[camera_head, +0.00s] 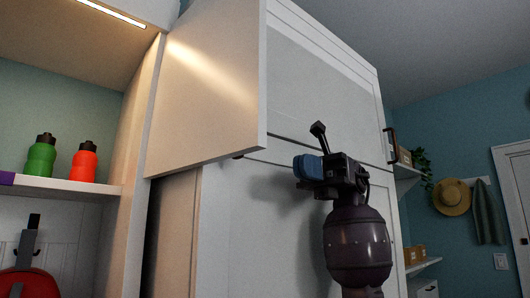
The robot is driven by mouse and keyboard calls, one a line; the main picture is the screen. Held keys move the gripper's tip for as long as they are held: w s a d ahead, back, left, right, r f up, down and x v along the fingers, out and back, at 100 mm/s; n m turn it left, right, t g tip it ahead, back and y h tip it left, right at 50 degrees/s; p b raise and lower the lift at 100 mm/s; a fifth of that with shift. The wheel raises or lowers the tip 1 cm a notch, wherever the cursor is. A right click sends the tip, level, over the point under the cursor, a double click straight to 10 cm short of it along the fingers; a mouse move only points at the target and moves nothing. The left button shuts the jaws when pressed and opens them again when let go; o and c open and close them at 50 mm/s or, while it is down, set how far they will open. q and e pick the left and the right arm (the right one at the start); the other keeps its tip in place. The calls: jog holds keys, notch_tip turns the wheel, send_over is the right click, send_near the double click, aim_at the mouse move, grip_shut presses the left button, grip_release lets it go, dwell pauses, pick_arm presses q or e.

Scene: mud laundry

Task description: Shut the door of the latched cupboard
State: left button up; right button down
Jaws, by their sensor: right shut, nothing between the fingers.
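The tall white cupboard (253,215) fills the middle. At its upper left a plain door panel (205,85) stands swung out, its pale vertical edge towards me and its bottom edge above the lower front. A framed white face shows right of that edge. A dark handle (391,146) is at the cupboard's far right edge; whether it belongs to the latch I cannot tell. My right gripper (307,168) has blue fingers, shut and empty, pointing left. It is below and right of the open panel, apart from it, in front of the lower front. My left gripper is not in view.
On the left, an open shelf (75,190) holds a green bottle (41,155) and an orange bottle (84,162). A red item (22,283) is below. On the right are small wall shelves, a plant, a hat (452,197) and a white door (516,200).

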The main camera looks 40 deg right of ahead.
aim_at(253, 151)
jog(key=p+x, duration=0.1)
jog(key=x, duration=0.8)
jog(key=shift+a, duration=0.1)
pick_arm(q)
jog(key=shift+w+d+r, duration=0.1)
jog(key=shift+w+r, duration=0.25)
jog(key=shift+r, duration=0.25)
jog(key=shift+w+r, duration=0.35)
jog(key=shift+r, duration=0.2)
pick_arm(e)
jog(key=shift+a, duration=0.3)
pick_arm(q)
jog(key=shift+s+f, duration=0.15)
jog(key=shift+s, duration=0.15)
pick_arm(e)
jog(key=shift+a, duration=0.1)
